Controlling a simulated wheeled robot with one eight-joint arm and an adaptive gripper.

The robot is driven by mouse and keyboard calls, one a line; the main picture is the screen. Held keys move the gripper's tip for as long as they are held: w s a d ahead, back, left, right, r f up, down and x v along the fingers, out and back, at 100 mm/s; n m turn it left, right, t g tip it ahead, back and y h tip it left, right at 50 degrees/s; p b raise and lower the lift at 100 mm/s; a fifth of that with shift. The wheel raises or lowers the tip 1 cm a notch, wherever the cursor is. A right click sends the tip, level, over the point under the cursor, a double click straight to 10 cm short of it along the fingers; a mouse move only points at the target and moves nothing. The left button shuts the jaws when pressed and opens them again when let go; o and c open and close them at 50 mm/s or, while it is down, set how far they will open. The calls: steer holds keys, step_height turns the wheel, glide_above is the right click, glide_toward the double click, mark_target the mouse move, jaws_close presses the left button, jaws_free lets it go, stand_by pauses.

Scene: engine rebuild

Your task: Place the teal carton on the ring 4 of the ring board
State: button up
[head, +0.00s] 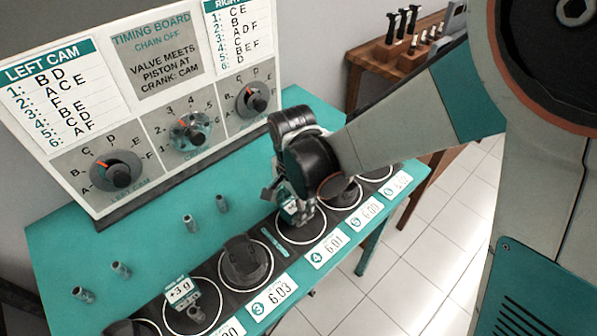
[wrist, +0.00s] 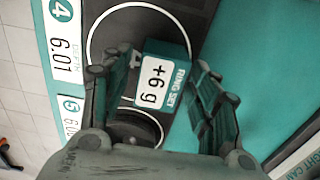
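The teal carton (wrist: 181,50), with a white "+6 g" label, lies between my fingers in the wrist view. It overlaps the inside and edge of ring 4 (wrist: 89,40), beside the "4 6.01" card (wrist: 62,47). In the head view the carton (head: 291,207) shows partly behind my fingers, over the back left part of ring 4 (head: 310,243). My gripper (wrist: 163,85) is open around it, with a visible gap on the right side. In the head view my gripper (head: 300,205) points down at the ring. I cannot tell if the carton's underside touches the board.
Ring 5 beside it holds a black piston (wrist: 130,132). Another dark piston (head: 243,258) stands in ring 3. A "+3 g" carton (head: 181,290) and small metal pins (head: 190,223) stand farther left. The timing board (head: 150,100) rises behind.

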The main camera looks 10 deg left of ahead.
mark_target(294, 204)
step_height(294, 204, up, 12)
steer(key=p, duration=0.8)
steer(key=shift+r+p, duration=0.2)
steer(key=shift+p, duration=0.15)
